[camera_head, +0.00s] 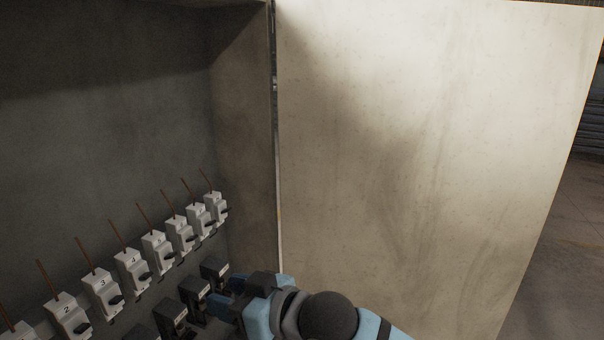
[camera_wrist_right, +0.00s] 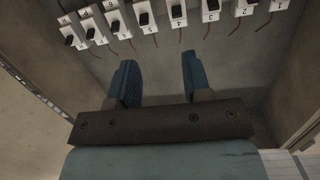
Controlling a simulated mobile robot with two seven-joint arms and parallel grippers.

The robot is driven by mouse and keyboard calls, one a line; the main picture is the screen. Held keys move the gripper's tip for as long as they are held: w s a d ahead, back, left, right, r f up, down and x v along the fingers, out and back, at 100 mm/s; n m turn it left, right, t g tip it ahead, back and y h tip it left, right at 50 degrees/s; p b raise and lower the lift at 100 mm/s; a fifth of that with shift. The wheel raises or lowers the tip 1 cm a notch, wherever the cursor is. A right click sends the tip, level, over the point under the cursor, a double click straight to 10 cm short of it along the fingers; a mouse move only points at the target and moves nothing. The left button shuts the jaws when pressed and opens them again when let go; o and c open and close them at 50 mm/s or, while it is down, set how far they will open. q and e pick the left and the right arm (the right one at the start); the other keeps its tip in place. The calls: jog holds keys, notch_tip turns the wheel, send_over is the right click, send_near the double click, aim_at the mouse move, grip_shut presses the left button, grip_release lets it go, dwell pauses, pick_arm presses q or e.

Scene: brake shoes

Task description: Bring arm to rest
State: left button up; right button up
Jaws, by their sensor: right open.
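My right gripper (camera_head: 232,296) is inside the open cabinet, in front of the lower row of black switches. In the right wrist view its two blue fingers (camera_wrist_right: 158,82) stand apart with nothing between them. My right arm comes in from the bottom of the head view, beside the cabinet's right side. My left gripper is not in either view.
A row of white numbered breakers (camera_head: 131,268) with brown wires runs along the cabinet's back wall. Black switches (camera_head: 194,293) sit below them, close to my right gripper. The large pale cabinet door (camera_head: 430,130) stands open at the right. Floor shows beyond it.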

jog(key=s+d+f+m+t+h, duration=0.1)
jog(key=d+f+m+t+h, duration=0.25)
jog(key=d+f, duration=0.6)
jog(key=d+f+m+t+h, duration=0.2)
jog(key=d+f+m, duration=0.2)
jog(key=d+f, duration=0.55)
jog(key=s+d+f+m+h, duration=0.1)
jog(key=s+d+f+h, duration=0.2)
jog(key=s+d+f, duration=0.4)
jog(key=s+d+f+m+h, duration=0.1)
jog(key=s+d+f+h, duration=0.2)
jog(key=s+d+f, duration=0.4)
notch_tip(320, 180, down, 5)
jog(key=shift+s+f+g, duration=0.2)
jog(key=shift+s+g, duration=0.25)
jog(key=shift+s, duration=0.35)
jog(key=shift+h, duration=0.25)
